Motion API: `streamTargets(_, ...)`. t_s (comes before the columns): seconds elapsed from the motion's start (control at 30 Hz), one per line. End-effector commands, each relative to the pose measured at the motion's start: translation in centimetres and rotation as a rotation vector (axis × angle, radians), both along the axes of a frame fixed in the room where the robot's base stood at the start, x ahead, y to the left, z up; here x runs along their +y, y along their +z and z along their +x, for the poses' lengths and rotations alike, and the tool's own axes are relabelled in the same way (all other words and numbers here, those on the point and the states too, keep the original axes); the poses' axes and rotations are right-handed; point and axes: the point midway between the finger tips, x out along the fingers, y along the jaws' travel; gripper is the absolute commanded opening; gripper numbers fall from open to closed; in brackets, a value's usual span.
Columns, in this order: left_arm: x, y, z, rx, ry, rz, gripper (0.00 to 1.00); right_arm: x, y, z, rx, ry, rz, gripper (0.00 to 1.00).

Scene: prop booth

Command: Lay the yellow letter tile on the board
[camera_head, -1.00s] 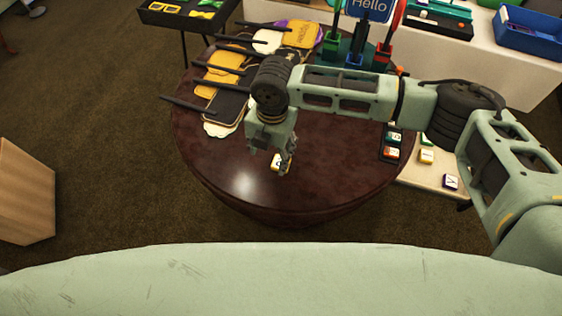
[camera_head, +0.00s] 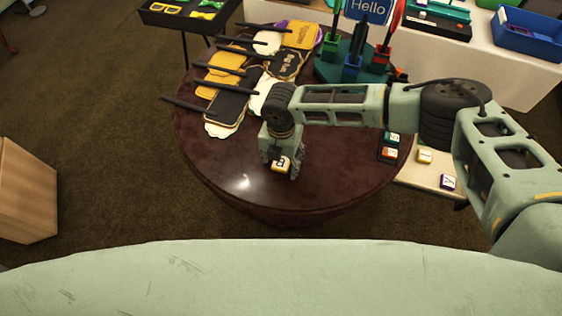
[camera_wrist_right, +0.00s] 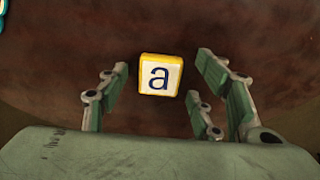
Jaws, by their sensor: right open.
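The yellow letter tile (camera_head: 281,164) has a white face with a dark "a" and lies on the dark red round table (camera_head: 230,165). In the right wrist view the tile (camera_wrist_right: 160,75) sits between the fingers, with gaps on both sides. My right gripper (camera_head: 281,170) is open around the tile; it also shows in the right wrist view (camera_wrist_right: 162,90). A dark board (camera_head: 389,146) with green and orange letter tiles stands at the table's right edge, partly hidden by my right arm. My left gripper is not in view.
Signs on dark sticks (camera_head: 228,105) cover the table's back left. A teal stand (camera_head: 350,68) holds upright props behind my arm. The table's front is clear.

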Motion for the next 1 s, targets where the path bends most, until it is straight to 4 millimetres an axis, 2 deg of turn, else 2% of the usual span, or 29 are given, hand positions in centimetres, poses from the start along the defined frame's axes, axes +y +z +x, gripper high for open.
streamTargets(0.07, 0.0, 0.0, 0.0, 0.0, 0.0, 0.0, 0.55, 0.0, 0.0, 0.0, 0.0, 0.0, 0.0, 0.58)
streamTargets(0.57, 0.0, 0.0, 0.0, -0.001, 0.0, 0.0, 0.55, 0.0, 0.0, 0.0, 0.0, -0.001, 0.0, 0.16)
streamTargets(0.83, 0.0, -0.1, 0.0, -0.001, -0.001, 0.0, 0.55, 0.0, 0.3, 0.0, 0.0, -0.001, 0.001, 0.16)
streamTargets(1.0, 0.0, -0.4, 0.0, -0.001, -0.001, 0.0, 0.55, 0.1, 1.8, 0.0, -0.001, 0.0, 0.003, 0.16)
